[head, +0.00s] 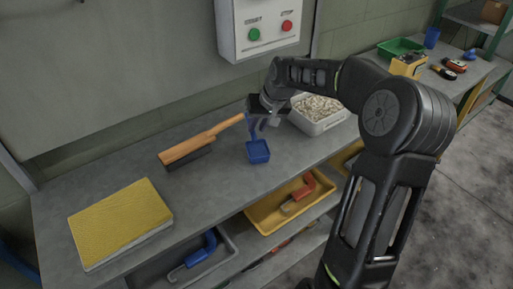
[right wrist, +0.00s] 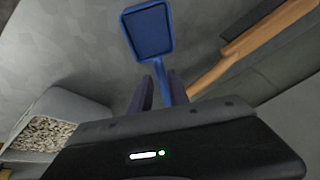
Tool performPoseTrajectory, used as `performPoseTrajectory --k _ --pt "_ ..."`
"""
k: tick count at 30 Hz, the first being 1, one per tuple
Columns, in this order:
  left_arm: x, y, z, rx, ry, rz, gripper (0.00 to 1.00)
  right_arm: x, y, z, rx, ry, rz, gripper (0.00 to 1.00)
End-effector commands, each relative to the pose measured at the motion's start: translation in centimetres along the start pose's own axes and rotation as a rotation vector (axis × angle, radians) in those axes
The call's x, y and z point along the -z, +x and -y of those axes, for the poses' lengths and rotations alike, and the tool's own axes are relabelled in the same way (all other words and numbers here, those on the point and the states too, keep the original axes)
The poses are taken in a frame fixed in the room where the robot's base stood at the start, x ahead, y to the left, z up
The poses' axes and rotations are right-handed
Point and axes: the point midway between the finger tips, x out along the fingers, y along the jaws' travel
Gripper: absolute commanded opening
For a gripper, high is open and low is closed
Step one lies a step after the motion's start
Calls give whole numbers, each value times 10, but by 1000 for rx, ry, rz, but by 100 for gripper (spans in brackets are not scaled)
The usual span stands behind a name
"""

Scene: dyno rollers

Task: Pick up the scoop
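The scoop (head: 258,151) is blue, with a square pan and a thin handle, and lies on the grey workbench. It also shows in the right wrist view (right wrist: 148,32), pan at the top and handle running down toward my fingers. My right gripper (head: 267,124) is at the handle, low over the bench. My left gripper is in neither view.
A brush with a wooden handle (head: 200,142) lies just left of the scoop. A white bin of pale pellets (head: 322,122) stands to the right. A yellow-topped block (head: 120,220) is at the left. A yellow tray (head: 262,220) sits on the shelf below. A button box (head: 268,27) hangs above.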

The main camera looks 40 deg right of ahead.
Motion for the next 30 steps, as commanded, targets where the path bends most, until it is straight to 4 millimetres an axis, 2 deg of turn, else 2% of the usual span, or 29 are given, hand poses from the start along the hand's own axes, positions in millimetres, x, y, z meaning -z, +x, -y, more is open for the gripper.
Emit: performPoseTrajectory --k 4,9,13,30 --pt "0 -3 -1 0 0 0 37 -1 11 0 0 0 4 21" --pt "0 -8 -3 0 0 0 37 -3 37 2 2 0 5 21" --pt "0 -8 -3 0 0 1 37 -2 50 2 1 -1 2 21" --pt "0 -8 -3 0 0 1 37 -2 52 1 0 0 1 21"
